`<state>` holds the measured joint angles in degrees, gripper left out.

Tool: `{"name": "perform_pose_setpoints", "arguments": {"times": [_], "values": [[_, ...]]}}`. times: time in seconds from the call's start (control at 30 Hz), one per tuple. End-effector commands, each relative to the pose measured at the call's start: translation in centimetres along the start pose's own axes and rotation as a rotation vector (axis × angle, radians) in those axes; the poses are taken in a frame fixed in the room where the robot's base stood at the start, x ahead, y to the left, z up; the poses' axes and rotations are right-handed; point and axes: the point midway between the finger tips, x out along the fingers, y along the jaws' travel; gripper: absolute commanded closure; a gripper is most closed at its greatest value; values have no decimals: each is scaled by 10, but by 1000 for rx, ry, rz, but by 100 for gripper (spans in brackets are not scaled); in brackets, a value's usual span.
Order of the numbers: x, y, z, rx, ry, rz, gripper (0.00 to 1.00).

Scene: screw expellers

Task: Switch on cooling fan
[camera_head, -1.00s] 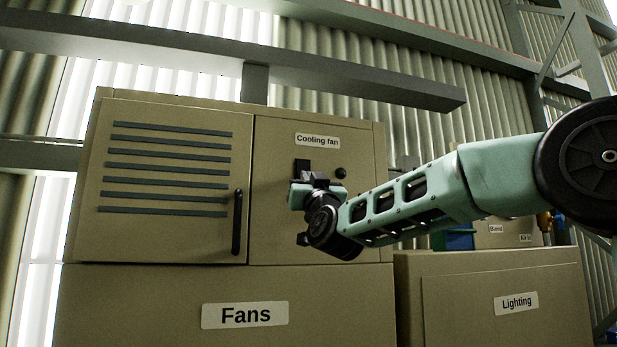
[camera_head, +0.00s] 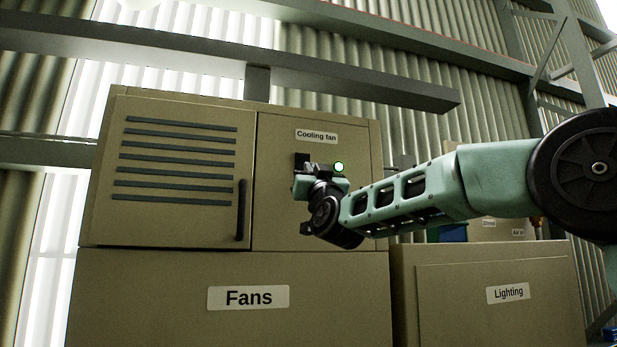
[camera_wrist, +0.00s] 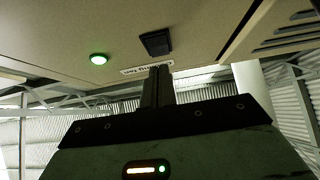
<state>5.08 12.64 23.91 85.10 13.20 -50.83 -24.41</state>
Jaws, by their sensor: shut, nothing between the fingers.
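The cooling fan panel is the right front of the beige cabinet (camera_head: 350,220), under the label "Cooling fan" (camera_head: 316,135). A black switch (camera_head: 302,160) sits below the label, its lower part hidden behind my gripper. A round lamp (camera_head: 339,167) right of the switch glows green. In the wrist view the switch (camera_wrist: 155,43) and the green lamp (camera_wrist: 99,59) show on the panel. My gripper (camera_head: 312,169) is in front of the panel just below the switch. Its fingers (camera_wrist: 159,85) are shut and empty, and appear apart from the switch in the wrist view.
A slatted cabinet door (camera_head: 178,180) with a black handle (camera_head: 242,210) is left of the panel. The "Fans" cabinet (camera_head: 150,300) is below, and the "Lighting" cabinet (camera_head: 450,290) stands to the right. A grey beam (camera_head: 360,85) runs above.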

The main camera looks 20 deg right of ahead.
Motion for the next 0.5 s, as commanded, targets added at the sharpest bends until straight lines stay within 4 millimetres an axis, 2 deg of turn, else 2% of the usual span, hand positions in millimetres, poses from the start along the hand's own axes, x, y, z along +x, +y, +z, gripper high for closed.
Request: {"name": "perform_pose_setpoints", "arguments": {"times": [0.27, 0.5], "values": [[-31, 0, 8, 0, 0, -1, 100], [-69, 1, 16, -2, 1, -1, 100]]}}
